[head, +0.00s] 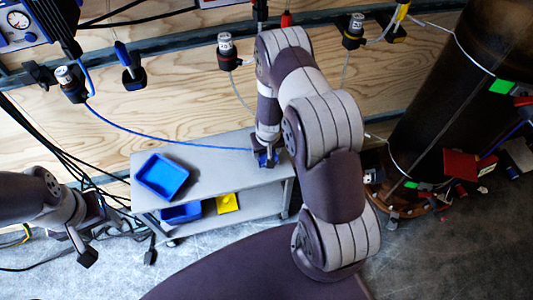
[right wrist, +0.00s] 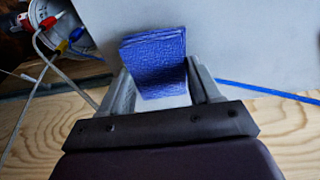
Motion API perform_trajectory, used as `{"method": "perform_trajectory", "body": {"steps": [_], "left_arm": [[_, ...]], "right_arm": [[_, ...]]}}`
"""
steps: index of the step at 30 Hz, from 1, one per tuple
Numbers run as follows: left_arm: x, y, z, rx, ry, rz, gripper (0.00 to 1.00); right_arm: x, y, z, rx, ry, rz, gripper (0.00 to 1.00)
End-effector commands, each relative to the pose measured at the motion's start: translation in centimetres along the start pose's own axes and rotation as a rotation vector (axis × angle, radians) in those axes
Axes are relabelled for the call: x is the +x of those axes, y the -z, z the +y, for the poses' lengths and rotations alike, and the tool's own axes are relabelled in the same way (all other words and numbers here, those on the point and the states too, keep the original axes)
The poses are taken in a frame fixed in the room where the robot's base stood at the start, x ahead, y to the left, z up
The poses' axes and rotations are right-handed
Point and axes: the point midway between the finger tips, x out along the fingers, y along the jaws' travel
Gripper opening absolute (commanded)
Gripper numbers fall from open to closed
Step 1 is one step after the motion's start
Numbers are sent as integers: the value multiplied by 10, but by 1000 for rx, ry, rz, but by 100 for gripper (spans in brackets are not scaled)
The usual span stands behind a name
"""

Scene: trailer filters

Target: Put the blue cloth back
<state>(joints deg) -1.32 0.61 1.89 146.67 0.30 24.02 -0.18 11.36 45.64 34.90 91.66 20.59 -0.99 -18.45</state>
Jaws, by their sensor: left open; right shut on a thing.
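The blue cloth (right wrist: 155,65) is a folded, textured stack between the two fingers of my right gripper (right wrist: 160,78) in the right wrist view. In the head view, my right gripper (head: 266,160) points down at the right part of the grey shelf unit's top. The blue cloth (head: 263,157) shows there only as a small patch, mostly hidden by the gripper. I cannot tell whether the cloth touches the top. A blue tray (head: 162,177) sits on the left part of the same top and looks empty. My left gripper (head: 95,238) is open and empty, left of the shelf unit.
The grey shelf unit (head: 222,177) stands against a plywood wall (head: 190,100). Its lower shelf holds another blue bin (head: 182,213) and a yellow item (head: 227,203). A blue hose (head: 165,138) runs along the wall behind. A large dark cylinder (head: 445,85) stands at the right.

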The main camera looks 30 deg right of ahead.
Motion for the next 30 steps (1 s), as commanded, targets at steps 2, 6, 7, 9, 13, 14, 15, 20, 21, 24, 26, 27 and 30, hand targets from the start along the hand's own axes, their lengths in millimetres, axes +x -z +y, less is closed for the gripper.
{"method": "perform_trajectory", "body": {"steps": [2, 6, 7, 9, 13, 14, 15, 20, 21, 24, 26, 27, 30], "left_arm": [[16, -2, 0, 0, 0, -1, 56], [16, -2, 0, 0, 0, -1, 56], [15, -2, 0, 0, 0, -1, 56], [14, -2, 0, 0, 0, -1, 56], [15, -2, 0, 0, 0, -1, 56], [15, -2, 0, 0, 0, -1, 56], [15, -2, 0, 0, 0, -1, 56], [15, -2, 0, 0, 0, -1, 56], [15, -2, 0, 0, 0, -1, 56], [13, -2, 0, 0, 0, -1, 56], [8, -1, 0, 0, 0, -1, 56], [4, -1, 0, 0, 0, -1, 56], [-10, 1, 0, 0, 0, -1, 56]], "right_arm": [[21, -3, 0, 0, 0, 0, 38], [25, -4, 0, 0, 0, 1, 35], [24, -4, 0, 0, 0, 1, 35], [24, -4, 0, 0, 0, 0, 34], [25, -4, 0, 0, 0, 0, 69], [24, -4, 0, 0, 0, 0, 79], [24, -4, 0, 0, 0, 0, 88], [24, -4, 0, 0, 0, 0, 88], [24, -4, 0, 0, 0, 0, 88], [21, -4, 0, 0, 0, 0, 88], [13, -4, 0, 0, 0, 0, 88], [4, -3, 0, 0, 0, 0, 88], [-24, -2, 0, 0, 0, 1, 88]]}}
